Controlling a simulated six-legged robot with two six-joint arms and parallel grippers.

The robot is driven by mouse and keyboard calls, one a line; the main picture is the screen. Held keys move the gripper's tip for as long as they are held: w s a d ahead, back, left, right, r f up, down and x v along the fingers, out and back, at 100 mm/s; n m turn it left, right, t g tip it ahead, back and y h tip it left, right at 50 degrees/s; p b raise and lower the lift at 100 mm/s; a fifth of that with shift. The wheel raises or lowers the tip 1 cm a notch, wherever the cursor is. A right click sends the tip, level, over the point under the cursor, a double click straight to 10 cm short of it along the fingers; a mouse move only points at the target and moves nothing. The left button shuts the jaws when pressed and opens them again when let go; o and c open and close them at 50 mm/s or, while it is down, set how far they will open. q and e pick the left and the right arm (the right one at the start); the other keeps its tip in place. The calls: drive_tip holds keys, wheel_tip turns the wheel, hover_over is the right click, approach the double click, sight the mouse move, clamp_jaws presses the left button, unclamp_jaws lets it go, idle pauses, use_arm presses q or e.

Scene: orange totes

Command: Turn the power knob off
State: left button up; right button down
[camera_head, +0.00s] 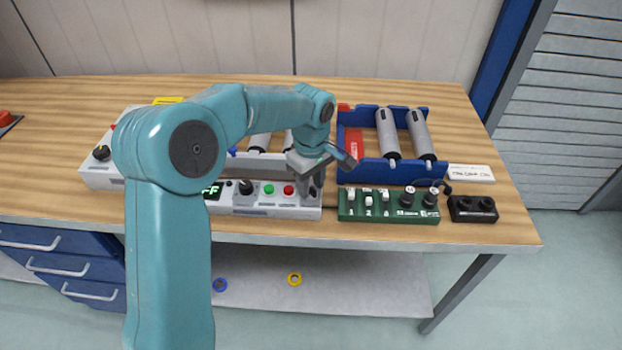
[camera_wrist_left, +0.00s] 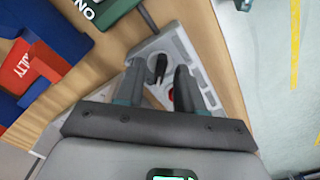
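A light grey control panel (camera_head: 240,205) lies along the front of the wooden bench. It carries a dark knob (camera_head: 246,187), a green button (camera_head: 268,189), a red button (camera_head: 289,190) and a display reading "FF", partly covered by my arm. My left gripper (camera_head: 316,181) is over the panel's right end. In the left wrist view, my left gripper (camera_wrist_left: 160,76) is open, its fingers on either side of a black knob (camera_wrist_left: 157,64) at the panel's end. Contact with the knob cannot be told. No label shows which knob is the power knob. My right gripper is not in view.
A green switch box (camera_head: 385,212) with switches and knobs is right of the panel, then a small black box (camera_head: 472,208). Behind are a blue rack (camera_head: 378,172) holding grey cylinders and a white label (camera_head: 470,173). Another knob (camera_head: 101,153) is at the far left.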

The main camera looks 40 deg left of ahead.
sight(311, 188)
use_arm(q)
wheel_tip(311, 188, up, 16)
drive_tip(key=p, duration=0.1)
drive_tip(key=shift+r, duration=0.2)
idle(0.6)
